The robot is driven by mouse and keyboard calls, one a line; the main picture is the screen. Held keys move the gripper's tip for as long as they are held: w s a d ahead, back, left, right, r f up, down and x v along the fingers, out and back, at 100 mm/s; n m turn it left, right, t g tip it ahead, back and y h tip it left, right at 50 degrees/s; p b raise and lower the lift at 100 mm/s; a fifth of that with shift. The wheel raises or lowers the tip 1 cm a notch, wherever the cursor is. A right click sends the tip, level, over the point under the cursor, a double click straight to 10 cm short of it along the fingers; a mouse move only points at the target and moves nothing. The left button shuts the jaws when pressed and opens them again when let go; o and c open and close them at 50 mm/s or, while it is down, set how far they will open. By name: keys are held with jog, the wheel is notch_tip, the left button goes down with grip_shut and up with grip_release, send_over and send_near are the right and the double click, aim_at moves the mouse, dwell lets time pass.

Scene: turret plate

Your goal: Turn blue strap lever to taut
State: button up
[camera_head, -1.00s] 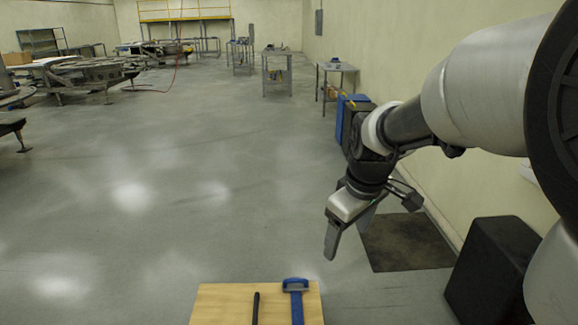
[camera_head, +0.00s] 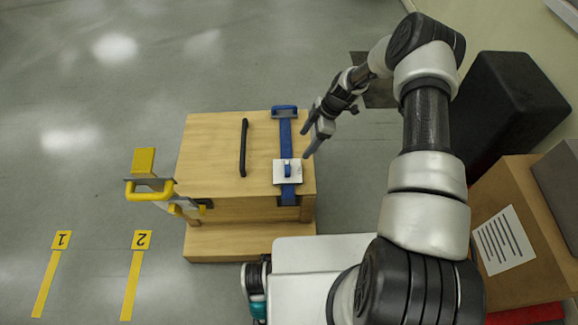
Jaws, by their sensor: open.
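The blue strap (camera_head: 286,140) runs front to back over the right side of a wooden box (camera_head: 210,150), with a blue buckle-like end (camera_head: 284,112) at the far edge. The small blue lever (camera_head: 288,171) sits on a white plate (camera_head: 279,180) on the strap, near the box's front edge. My gripper (camera_head: 306,143) is open and empty. In the picture it is just right of the strap and up-right of the lever, apparently above the box's right edge. Its height over the box is hard to tell.
A black handle (camera_head: 243,147) lies on the box top left of the strap. A yellow handle (camera_head: 148,190) sticks out at the box's left. A cardboard box (camera_head: 510,230) and a black block (camera_head: 515,105) stand at the right. Open floor lies left, with yellow markings.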

aim_at(288, 167)
jog(key=b+x, duration=0.2)
jog(key=x, duration=1.4)
jog(key=shift+d+f+b, duration=0.1)
jog(key=shift+b, duration=0.25)
jog(key=c, duration=1)
jog(key=shift+c, duration=0.2)
